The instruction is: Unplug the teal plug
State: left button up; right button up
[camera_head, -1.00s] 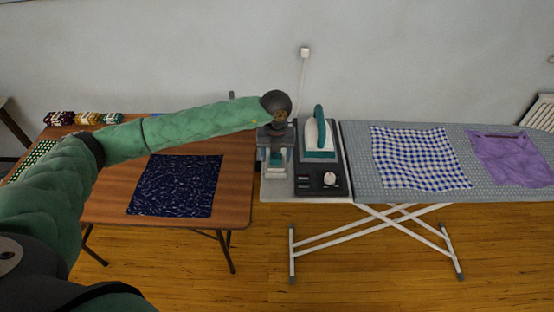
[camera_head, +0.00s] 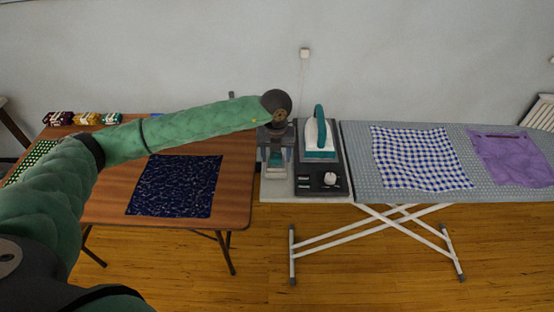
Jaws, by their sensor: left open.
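My left arm reaches in from the left over the brown table, and its gripper (camera_head: 275,160) points down at the left end of the ironing board. The gripper is open. A small teal piece (camera_head: 276,157) shows between its fingers and looks like the teal plug. The gripper hides most of it, so I cannot tell whether it is seated in a socket or whether the fingers touch it. A teal and white iron (camera_head: 320,140) stands on a dark base (camera_head: 322,182) just right of the gripper. My right gripper is not in view.
The ironing board (camera_head: 360,180) holds a blue checked cloth (camera_head: 420,157) and a purple cloth (camera_head: 512,157). A dark blue cloth (camera_head: 175,185) lies on the brown table (camera_head: 235,185), with yarn bundles (camera_head: 85,119) at its back. A white wall outlet (camera_head: 305,53) has a thin cord.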

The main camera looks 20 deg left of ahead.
aim_at(276, 155)
pick_arm(q)
jog(key=shift+c, duration=0.2)
grip_shut()
jog(key=shift+r, duration=0.1)
jog(key=shift+r, duration=0.1)
jog(key=shift+r+p, duration=0.85)
jog(key=shift+r, duration=1.95)
